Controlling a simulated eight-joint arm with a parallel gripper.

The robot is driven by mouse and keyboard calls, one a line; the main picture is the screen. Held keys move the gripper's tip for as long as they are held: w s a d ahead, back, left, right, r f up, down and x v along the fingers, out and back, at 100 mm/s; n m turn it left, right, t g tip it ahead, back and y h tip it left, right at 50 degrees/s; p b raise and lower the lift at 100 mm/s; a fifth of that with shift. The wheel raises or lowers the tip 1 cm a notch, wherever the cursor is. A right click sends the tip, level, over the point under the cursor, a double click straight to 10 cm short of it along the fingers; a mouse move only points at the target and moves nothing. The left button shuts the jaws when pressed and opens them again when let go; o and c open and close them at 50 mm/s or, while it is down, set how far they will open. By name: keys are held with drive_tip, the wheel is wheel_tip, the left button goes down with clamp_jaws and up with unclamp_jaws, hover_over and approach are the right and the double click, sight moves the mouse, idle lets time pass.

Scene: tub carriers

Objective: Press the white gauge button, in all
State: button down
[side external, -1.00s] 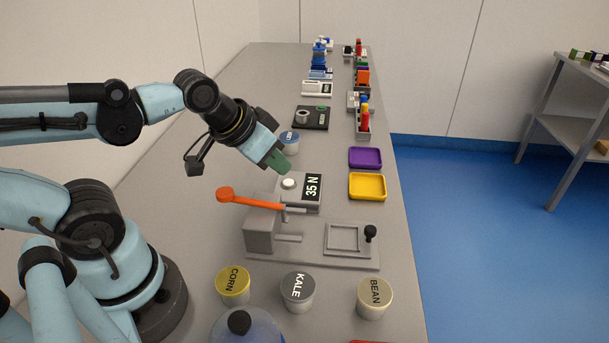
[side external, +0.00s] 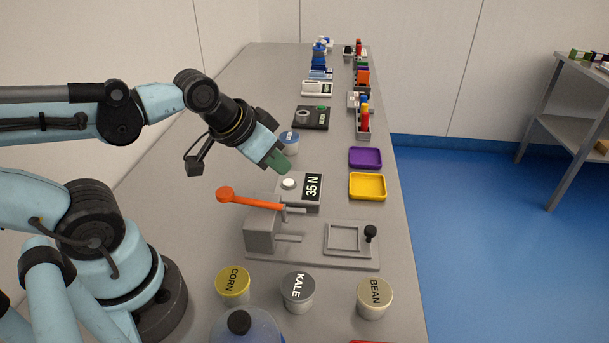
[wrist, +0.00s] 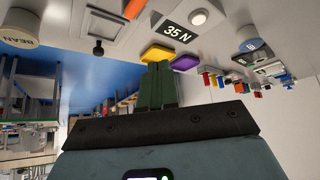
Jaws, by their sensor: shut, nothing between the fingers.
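The white gauge button (side external: 289,183) sits on top of a grey gauge box whose display (side external: 313,186) reads 35 N. The button also shows in the wrist view (wrist: 198,17), beside the same display (wrist: 177,33). My gripper (side external: 281,165) has green fingers and is shut and empty. In the side view its tips appear just above and behind the button, with a gap between them. In the wrist view the closed fingers (wrist: 157,84) point towards the yellow tray, apart from the button.
A press with an orange lever (side external: 250,200) stands in front of the gauge. Corn (side external: 233,286), kale (side external: 298,292) and bean (side external: 375,298) tubs stand nearer. Yellow (side external: 367,187) and purple (side external: 365,158) trays lie to the right. A blue-lidded tub (side external: 290,139) stands behind my gripper.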

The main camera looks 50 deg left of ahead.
drive_tip(key=shift+w+a, duration=0.1)
idle(0.6)
drive_tip(key=w+a+m, duration=0.1)
drive_tip(key=m, duration=0.1)
drive_tip(key=m+t+h, duration=0.1)
drive_tip(key=m+t, duration=0.1)
drive_tip(key=m, duration=0.7)
hover_over(285, 183)
drive_tip(key=shift+r, duration=0.1)
drive_tip(key=shift+f, duration=4.4)
drive_tip(key=shift+f, duration=0.1)
drive_tip(key=shift+f, duration=0.35)
